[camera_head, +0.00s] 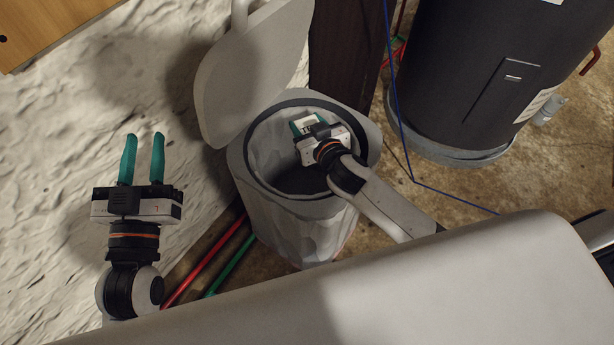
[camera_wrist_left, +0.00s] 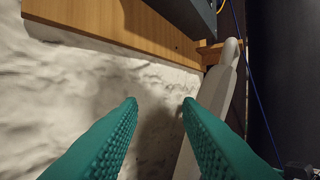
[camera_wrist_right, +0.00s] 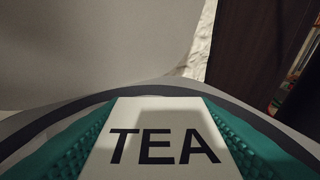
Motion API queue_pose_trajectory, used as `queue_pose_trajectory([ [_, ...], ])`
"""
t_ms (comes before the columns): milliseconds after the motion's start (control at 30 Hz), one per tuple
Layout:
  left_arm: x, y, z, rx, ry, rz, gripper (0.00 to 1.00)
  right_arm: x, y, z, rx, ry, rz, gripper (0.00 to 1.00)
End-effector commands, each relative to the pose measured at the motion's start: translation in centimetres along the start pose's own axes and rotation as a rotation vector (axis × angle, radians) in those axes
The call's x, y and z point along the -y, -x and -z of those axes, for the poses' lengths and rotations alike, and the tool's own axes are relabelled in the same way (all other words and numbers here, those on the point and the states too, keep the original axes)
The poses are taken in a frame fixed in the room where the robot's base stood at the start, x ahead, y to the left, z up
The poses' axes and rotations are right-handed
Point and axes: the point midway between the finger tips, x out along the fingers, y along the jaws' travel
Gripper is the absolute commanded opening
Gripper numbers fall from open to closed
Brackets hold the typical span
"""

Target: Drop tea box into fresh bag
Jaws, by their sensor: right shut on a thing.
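The tea box (camera_wrist_right: 160,125) is white with black TEA lettering. In the right wrist view it sits between the teal fingers of my right gripper, which is shut on it. In the head view the tea box (camera_head: 306,124) shows only in part beyond my right gripper (camera_head: 308,126), over the mouth of a grey bin. The bin (camera_head: 290,225) has a dark bag rim (camera_head: 262,118) around its opening, and its lid (camera_head: 250,75) stands open. My left gripper (camera_head: 142,160) is open and empty, left of the bin; its fingers also show in the left wrist view (camera_wrist_left: 160,105).
A dark cylindrical tank (camera_head: 475,75) stands at the right. A thin blue cable (camera_head: 400,120) runs down between it and the bin. Red and green pipes (camera_head: 215,262) lie at the bin's lower left. A wooden surface (camera_head: 45,30) is at the upper left.

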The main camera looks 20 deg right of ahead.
Motion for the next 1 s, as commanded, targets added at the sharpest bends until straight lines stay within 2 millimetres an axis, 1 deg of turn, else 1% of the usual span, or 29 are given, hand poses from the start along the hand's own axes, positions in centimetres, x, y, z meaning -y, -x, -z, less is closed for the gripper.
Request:
queue_pose_trajectory([
  [33, 0.1, 0.0, -0.5, 0.049, 0.002, 0.003, 0.31, 0.0, -0.1, 0.4, 0.001, 0.000, 0.000, 0.28],
  [200, 0.5, 0.1, -2.8, 0.198, 0.007, 0.011, 0.31, 0.0, -0.3, 0.9, 0.001, 0.000, 0.000, 0.28],
  [333, 0.6, 0.4, -4.0, 0.275, 0.010, 0.014, 0.31, 0.0, -0.4, 1.2, 0.001, 0.000, 0.000, 0.28],
  [500, 0.7, 0.6, -4.7, 0.323, 0.012, 0.016, 0.31, 0.0, -0.4, 1.3, 0.001, -0.001, 0.000, 0.28],
  [767, 0.7, 0.6, -4.8, 0.329, 0.012, 0.016, 0.31, 0.0, -0.4, 1.3, 0.000, 0.000, 0.000, 0.28],
  [800, 0.7, 0.6, -4.8, 0.329, 0.012, 0.016, 0.31, 0.0, -0.4, 1.3, 0.000, 0.000, 0.000, 0.53],
  [933, 0.7, 0.6, -4.8, 0.328, 0.012, 0.016, 0.31, 0.0, -0.4, 1.3, 0.000, 0.000, 0.000, 0.74],
  [1000, 0.7, 0.6, -4.8, 0.328, 0.012, 0.016, 0.31, 0.0, -0.4, 1.3, 0.000, 0.000, 0.000, 0.75],
])
